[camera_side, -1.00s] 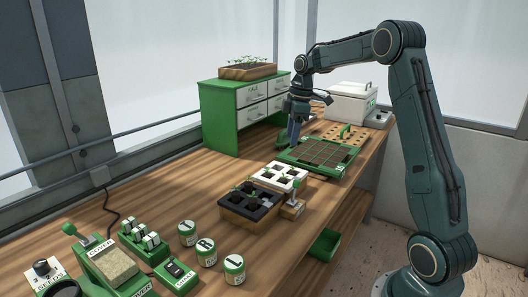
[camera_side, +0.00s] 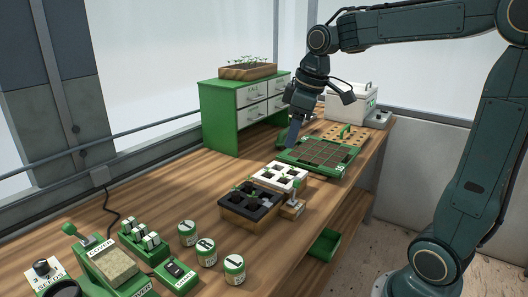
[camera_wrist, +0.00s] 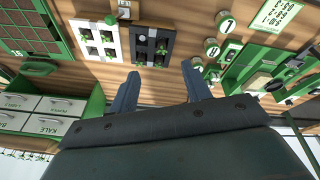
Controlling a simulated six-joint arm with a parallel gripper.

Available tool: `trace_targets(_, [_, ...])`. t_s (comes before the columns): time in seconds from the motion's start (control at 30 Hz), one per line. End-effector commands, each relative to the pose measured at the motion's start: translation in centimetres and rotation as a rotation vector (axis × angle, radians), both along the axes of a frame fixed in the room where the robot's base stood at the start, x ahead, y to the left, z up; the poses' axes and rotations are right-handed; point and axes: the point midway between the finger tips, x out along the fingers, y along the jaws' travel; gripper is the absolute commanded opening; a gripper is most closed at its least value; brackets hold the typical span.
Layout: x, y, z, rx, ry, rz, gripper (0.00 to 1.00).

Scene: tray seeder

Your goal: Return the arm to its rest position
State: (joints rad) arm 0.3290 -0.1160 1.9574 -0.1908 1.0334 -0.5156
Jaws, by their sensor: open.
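My gripper (camera_side: 292,133) hangs above the bench beside the green-framed seed tray in the side view, its fingers pointing down. In the wrist view my gripper (camera_wrist: 162,85) shows two separate fingers with nothing between them. It is open and empty. My arm reaches in from the right, its upper link nearly level across the top of the side view.
The green-framed tray (camera_side: 284,158) lies on the bench (camera_side: 150,190), with a white cell block (camera_side: 265,172) and a black cell block (camera_side: 226,203) in front. A drawer cabinet (camera_side: 225,122) stands behind. Jars (camera_side: 207,252) and a cover device (camera_side: 85,253) stand at front left.

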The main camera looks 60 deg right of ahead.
Motion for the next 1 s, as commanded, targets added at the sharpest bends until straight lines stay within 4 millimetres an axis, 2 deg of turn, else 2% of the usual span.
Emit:
trace_targets(0.03, [-1.0, 1.0, 0.3, 0.002, -0.015, -0.016, 0.48])
trace_targets(0.2, [-4.2, 3.5, 0.4, 0.015, -0.057, -0.087, 0.48])
trace_targets(0.5, [-10.0, 6.6, -0.6, 0.057, -0.131, -0.208, 0.48])
trace_targets(0.8, [-14.7, 8.0, -2.7, 0.109, -0.195, -0.31, 0.48])
trace_targets(1.0, [-15.8, 8.2, -3.5, 0.126, -0.211, -0.338, 0.48])
